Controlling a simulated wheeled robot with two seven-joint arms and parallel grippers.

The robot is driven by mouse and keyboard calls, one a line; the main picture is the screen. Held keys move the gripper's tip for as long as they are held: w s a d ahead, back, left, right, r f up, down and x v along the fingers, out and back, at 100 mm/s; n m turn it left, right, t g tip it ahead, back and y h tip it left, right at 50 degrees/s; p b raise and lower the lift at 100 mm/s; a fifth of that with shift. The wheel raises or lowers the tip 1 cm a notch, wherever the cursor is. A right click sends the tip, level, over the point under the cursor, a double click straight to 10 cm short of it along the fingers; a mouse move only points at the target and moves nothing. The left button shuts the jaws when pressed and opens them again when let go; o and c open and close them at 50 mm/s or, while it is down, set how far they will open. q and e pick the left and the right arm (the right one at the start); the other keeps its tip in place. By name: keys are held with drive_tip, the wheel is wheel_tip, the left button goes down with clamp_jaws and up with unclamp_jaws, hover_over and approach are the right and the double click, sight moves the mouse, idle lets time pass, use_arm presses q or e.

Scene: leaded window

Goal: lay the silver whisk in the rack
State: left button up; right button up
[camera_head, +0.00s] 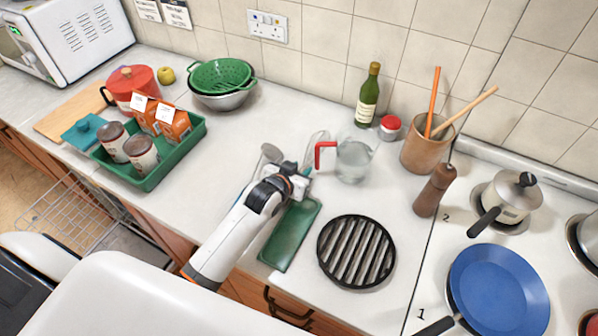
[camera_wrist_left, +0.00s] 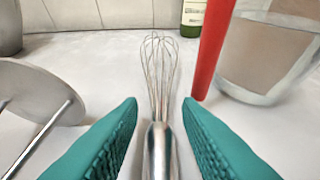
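The silver whisk (camera_wrist_left: 161,75) lies on the white worktop in the left wrist view, its wire loops pointing away from me. Its handle is between the two teal fingers of my left gripper (camera_wrist_left: 160,105), with a gap visible on both sides, so the gripper is open. In the head view my left gripper (camera_head: 300,180) is low over the worktop and covers the whisk's handle; the loops (camera_head: 318,142) show just beyond it. A wire rack (camera_head: 75,212) stands out below the counter's front edge at left, and looks empty. My right gripper is not in view.
A glass jug (camera_head: 353,160) with a red handle is close right of the whisk. A green dish (camera_head: 290,236) and a black round trivet (camera_head: 356,252) are nearer me. A loaded green tray (camera_head: 160,172) stands left.

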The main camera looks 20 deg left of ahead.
use_arm(q)
drive_tip(key=shift+x, duration=1.05)
drive_tip(key=shift+s, duration=0.1)
clamp_jaws()
drive_tip(key=shift+r, duration=0.15)
